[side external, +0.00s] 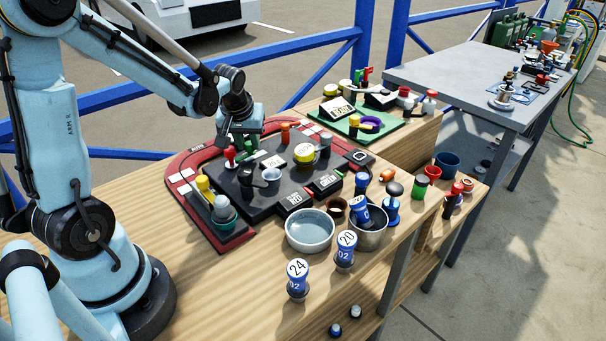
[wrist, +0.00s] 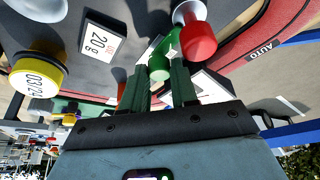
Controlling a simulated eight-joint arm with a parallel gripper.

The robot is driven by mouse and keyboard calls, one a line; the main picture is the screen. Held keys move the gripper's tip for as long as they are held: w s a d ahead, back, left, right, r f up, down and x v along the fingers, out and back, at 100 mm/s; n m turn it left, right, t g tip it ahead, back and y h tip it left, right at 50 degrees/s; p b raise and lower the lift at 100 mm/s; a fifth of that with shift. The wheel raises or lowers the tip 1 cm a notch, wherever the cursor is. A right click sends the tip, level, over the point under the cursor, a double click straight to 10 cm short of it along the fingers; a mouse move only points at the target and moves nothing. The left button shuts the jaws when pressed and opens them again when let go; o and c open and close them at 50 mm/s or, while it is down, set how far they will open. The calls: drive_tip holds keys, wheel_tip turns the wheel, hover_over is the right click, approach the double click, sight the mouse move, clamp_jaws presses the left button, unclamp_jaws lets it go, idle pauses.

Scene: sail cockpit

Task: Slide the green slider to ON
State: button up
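In the wrist view a green slider (wrist: 158,67) with a pale mark near it lies between the two dark green fingers of my gripper (wrist: 160,78). The fingers stand apart, with the green part filling the gap near their tips. I cannot tell whether they press on it. In the side view my gripper (side external: 243,143) points down at the far left part of the black panel (side external: 262,195), and the slider is hidden there. The slider's ON mark is not readable in either view.
A red knob (wrist: 198,38) stands close beside the fingers; it also shows in the side view (side external: 230,154). A yellow-sided dial (wrist: 36,76) and a "20 g" block (wrist: 99,43) are to the left. A red border (side external: 237,236) surrounds the panel. A bowl (side external: 310,231) stands in front.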

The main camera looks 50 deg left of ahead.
drive_tip(key=o, duration=0.4)
drive_tip(key=shift+s, duration=0.1)
drive_tip(key=shift+o, duration=0.2)
drive_tip(key=shift+r, duration=0.1)
drive_tip(key=v, duration=1.2)
drive_tip(key=s+d+f+m+t+h, duration=0.1)
drive_tip(key=s+d+m+t, duration=0.1)
drive_tip(key=d+m, duration=0.2)
drive_tip(key=s+d+f+m+t+h, duration=0.1)
drive_tip(key=d+m, duration=0.4)
drive_tip(key=d, duration=0.5)
drive_tip(key=shift+s+d+f+t+h, duration=0.4)
drive_tip(key=shift+s+f+h, duration=0.1)
drive_tip(key=shift+s+h, duration=0.1)
